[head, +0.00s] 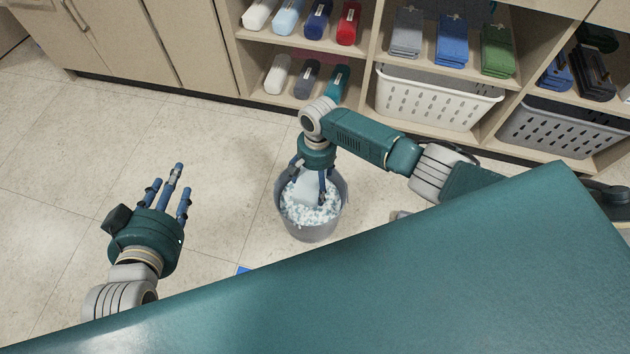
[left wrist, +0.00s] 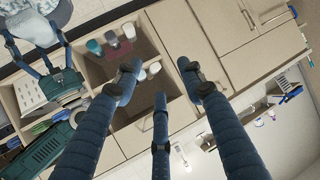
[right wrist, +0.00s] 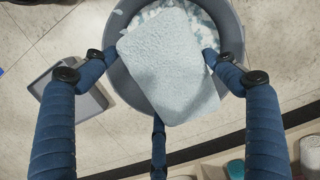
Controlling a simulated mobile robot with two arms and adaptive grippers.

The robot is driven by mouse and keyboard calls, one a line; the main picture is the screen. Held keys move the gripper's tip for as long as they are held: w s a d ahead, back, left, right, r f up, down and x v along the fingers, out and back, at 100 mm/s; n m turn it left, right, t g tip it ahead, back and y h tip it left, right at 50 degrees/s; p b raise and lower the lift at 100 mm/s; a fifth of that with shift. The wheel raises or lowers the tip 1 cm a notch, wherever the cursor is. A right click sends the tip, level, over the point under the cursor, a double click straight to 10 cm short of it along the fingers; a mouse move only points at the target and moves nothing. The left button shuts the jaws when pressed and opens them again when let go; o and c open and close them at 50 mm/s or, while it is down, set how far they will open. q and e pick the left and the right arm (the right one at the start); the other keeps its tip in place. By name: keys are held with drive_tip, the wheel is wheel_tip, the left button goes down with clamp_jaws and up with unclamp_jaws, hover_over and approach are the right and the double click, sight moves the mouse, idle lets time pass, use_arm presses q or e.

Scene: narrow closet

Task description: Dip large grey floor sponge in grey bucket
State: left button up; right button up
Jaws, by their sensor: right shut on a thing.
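The large floor sponge (head: 306,194), pale grey, is held by my right gripper (head: 309,186) inside the mouth of the grey bucket (head: 312,233). White and bluish foam shows around the sponge in the bucket. In the right wrist view the sponge (right wrist: 172,70) appears as a flat, tilted slab between the fingers, covering much of the bucket's opening; the bucket's rim (right wrist: 120,78) shows around it. How deep its lower edge sits is hidden. My left gripper (head: 168,184) is open and empty above the floor, left of the bucket.
Shelves behind hold rolled coloured items (head: 318,20), folded cloths (head: 452,40), a white basket (head: 435,98) and a grey basket (head: 550,130). A grey flat object (right wrist: 60,88) lies on the floor beside the bucket.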

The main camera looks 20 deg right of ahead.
use_arm(q)
drive_tip(key=s+a+f+g+y+p, duration=0.1)
drive_tip(key=s+a+f+g, duration=0.1)
drive_tip(key=s+f, duration=0.3)
drive_tip(key=shift+s+a+f+g, duration=0.15)
drive_tip(key=shift+s+f+g, duration=0.25)
drive_tip(key=shift+g, duration=0.5)
